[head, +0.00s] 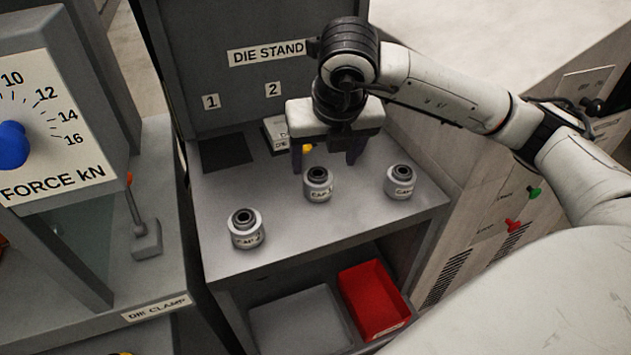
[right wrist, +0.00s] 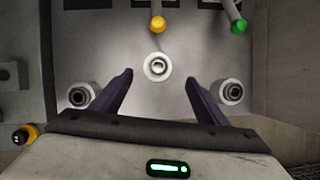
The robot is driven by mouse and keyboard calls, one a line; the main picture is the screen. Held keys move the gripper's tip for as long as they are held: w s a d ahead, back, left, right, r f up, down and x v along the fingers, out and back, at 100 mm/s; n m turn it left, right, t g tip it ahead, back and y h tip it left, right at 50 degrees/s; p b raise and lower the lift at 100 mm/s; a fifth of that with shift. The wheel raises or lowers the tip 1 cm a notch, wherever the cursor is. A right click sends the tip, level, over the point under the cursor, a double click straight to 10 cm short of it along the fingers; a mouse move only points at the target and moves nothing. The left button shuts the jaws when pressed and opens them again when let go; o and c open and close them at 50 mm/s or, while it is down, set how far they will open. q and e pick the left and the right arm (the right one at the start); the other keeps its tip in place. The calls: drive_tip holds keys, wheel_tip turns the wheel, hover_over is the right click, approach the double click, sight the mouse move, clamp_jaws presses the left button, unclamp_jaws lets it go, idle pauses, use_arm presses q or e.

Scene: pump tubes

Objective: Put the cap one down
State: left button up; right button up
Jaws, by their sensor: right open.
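Three grey-white cylindrical caps with dark ringed tops stand upright on the die stand's grey shelf (head: 290,235): a left one (head: 246,229), a middle one (head: 318,185) and a right one (head: 400,182). Their labels begin with "CAP", but I cannot read the numbers surely. My right gripper (head: 325,165) is open and empty, pointing down by the middle cap. In the right wrist view the middle cap (right wrist: 158,67) shows just beyond the gap between the fingertips (right wrist: 159,77), apart from both. The other two caps lie outside the fingers. My left gripper is not in view.
A back panel with signs 1 and 2 rises behind the shelf, with a dark square (head: 226,153) below sign 1. Yellow (right wrist: 157,24) and green (right wrist: 239,26) tips show near the back. A red bin (head: 372,300) sits below. The shelf front is clear between caps.

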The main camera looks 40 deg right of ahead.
sight(319, 176)
drive_tip(key=x, duration=0.4)
drive_tip(key=p+x, duration=0.1)
drive_tip(key=x, duration=0.2)
drive_tip(key=shift+w+a+f, duration=0.1)
drive_tip(key=shift+a+f, duration=0.1)
drive_tip(key=shift+f, duration=0.2)
drive_tip(key=shift+c, duration=0.4)
drive_tip(key=shift+r, duration=0.1)
drive_tip(key=c, duration=1.4)
